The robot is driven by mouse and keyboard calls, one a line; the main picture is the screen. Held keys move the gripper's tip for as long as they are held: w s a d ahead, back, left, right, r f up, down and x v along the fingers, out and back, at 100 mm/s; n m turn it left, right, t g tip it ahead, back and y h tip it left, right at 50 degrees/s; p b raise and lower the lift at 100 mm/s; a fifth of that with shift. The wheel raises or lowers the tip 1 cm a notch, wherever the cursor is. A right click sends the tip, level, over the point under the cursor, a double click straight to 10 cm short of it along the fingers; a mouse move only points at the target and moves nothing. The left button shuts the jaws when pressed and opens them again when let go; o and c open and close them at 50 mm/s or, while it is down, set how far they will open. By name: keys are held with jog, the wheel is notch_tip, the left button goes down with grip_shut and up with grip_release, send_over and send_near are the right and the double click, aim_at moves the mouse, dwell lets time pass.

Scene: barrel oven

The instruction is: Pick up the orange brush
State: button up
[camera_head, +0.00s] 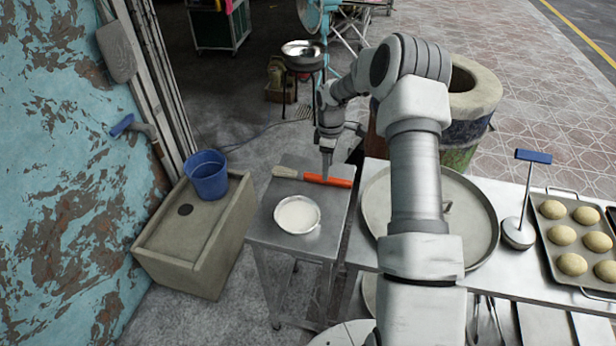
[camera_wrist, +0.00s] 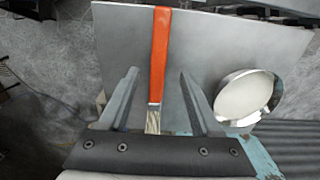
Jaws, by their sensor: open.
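The orange brush (camera_head: 327,180) lies flat on a small metal table (camera_head: 264,234), its pale bristles to the left and its orange handle to the right. In the wrist view the orange brush (camera_wrist: 160,55) runs between my two fingers, with its handle pointing away and its bristle end near the gripper's base. My gripper (camera_head: 326,172) points down over the brush in the head view. My gripper (camera_wrist: 158,85) is open, with a finger on each side of the brush and gaps to both. I cannot tell how high the fingertips are above the table.
A round bowl of white contents (camera_head: 297,214) stands beside the brush, towards the front of the small table. A large round pan (camera_head: 478,222), a blue-handled tool (camera_head: 518,232) and a tray of buns (camera_head: 553,265) are on the right table. A blue bucket (camera_head: 207,176) stands at left.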

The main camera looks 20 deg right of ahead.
aim_at(311, 178)
notch_tip(311, 178, down, 4)
jog(key=shift+w+d+f, duration=0.1)
jog(key=shift+f, duration=0.1)
jog(key=shift+c, duration=0.3)
grip_shut()
dwell(1.1)
